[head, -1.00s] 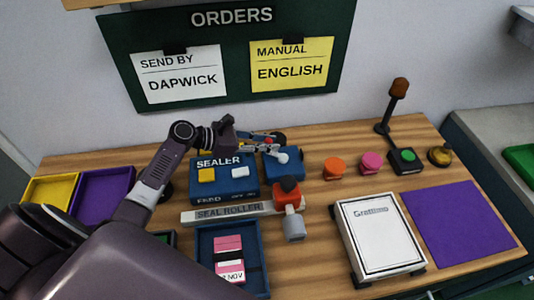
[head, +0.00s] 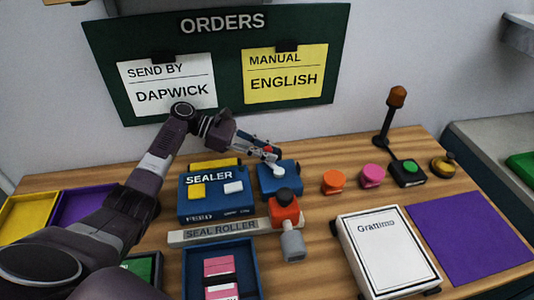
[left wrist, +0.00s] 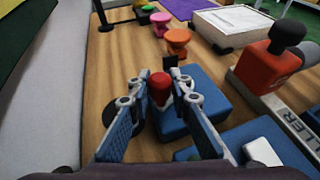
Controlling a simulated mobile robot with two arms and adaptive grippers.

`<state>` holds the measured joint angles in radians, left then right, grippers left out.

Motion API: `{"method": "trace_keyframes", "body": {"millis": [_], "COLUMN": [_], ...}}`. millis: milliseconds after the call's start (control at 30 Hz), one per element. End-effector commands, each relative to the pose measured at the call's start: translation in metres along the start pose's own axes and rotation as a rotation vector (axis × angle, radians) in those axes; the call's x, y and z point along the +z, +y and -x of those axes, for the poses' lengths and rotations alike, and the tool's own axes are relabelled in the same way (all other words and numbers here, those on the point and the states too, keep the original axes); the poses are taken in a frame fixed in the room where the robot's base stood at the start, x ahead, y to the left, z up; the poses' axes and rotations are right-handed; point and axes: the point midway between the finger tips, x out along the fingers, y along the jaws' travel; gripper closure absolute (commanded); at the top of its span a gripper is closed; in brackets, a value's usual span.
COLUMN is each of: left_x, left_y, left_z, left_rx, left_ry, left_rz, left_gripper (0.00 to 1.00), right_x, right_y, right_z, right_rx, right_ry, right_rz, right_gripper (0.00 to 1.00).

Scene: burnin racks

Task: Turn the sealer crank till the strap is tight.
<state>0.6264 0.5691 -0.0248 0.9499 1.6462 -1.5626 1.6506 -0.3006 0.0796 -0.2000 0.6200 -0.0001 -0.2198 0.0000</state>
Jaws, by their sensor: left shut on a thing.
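The blue sealer (head: 215,205) stands at the middle of the bench, with a yellow and a white button on top. Beside it on the right is a blue block (head: 287,184) bearing the crank. The crank's white hub (head: 278,170) shows in the head view. Its red knob (left wrist: 160,84) shows in the left wrist view. My left gripper (head: 268,155) reaches over the back of the block and is shut on the crank knob, with a finger on each side of it. A pink pack (head: 219,274) lies in a blue tray in front. I cannot make out the strap's tightness. My right gripper is not in view.
The seal roller (head: 220,232), with a red and grey head (head: 287,216), lies just in front of the sealer. An orange knob (head: 333,180) and a pink one (head: 372,176) stand to the right. A white Grattimo box (head: 385,250) and purple mat (head: 465,225) fill the right front.

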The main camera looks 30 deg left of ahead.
Motion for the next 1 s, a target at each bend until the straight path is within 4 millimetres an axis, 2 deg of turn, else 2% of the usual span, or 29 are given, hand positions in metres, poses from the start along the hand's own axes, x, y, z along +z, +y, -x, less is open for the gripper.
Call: {"method": "trace_keyframes", "body": {"millis": [267,300,467,767,867,1000], "left_x": [-0.001,-0.001,-0.001,0.002,0.011,0.034], "left_y": [0.000,0.000,-0.001,0.000,0.000,0.001], "left_z": [-0.001,-0.001,-0.001,0.000,0.004,0.014], "left_rx": [-0.001,-0.001,-0.001,-0.001,0.000,0.001], "left_ry": [0.001,0.001,0.001,0.001,0.001,0.000], "left_rz": [0.001,0.001,0.001,-0.001,-0.003,-0.006], "left_gripper": [1.00,0.79,0.63,0.63,0.63,0.63], "right_x": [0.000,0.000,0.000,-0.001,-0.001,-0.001], "right_y": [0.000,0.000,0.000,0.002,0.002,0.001], "right_z": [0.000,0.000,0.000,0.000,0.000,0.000], "right_rx": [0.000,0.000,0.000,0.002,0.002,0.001], "right_ry": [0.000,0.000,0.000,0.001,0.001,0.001], "right_rz": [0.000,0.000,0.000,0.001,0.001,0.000], "right_gripper": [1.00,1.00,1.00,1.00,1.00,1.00]}}
